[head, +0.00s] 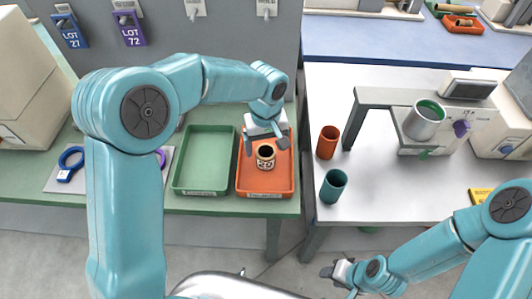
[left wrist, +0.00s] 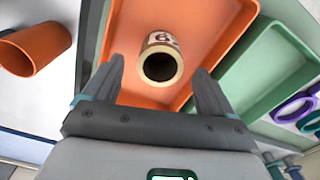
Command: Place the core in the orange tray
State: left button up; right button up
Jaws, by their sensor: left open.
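The core (head: 265,162) is a short cream tube with dark markings on its side and a dark open top. It appears to stand upright inside the orange tray (head: 265,192), near the middle. In the left wrist view the core (left wrist: 160,40) sits ahead of and between the fingertips, over the orange tray floor (left wrist: 205,22). My left gripper (head: 266,146) is open, with its fingers apart on either side of the core and visible gaps. My right gripper (head: 336,270) hangs low at the front, away from the trays; its jaw opening is unclear.
A green tray (head: 204,186) stands directly left of the orange tray. On the white table are an orange tube (head: 327,143), a teal tube (head: 332,187) and a grey winder frame (head: 400,98) holding a silver cylinder (head: 424,122). Coloured rings hang and lie at left.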

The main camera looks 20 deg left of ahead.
pick_arm(q)
notch_tip(320, 180, up, 7)
dwell(0.3)
jog(key=shift+s, duration=0.1)
dwell(0.4)
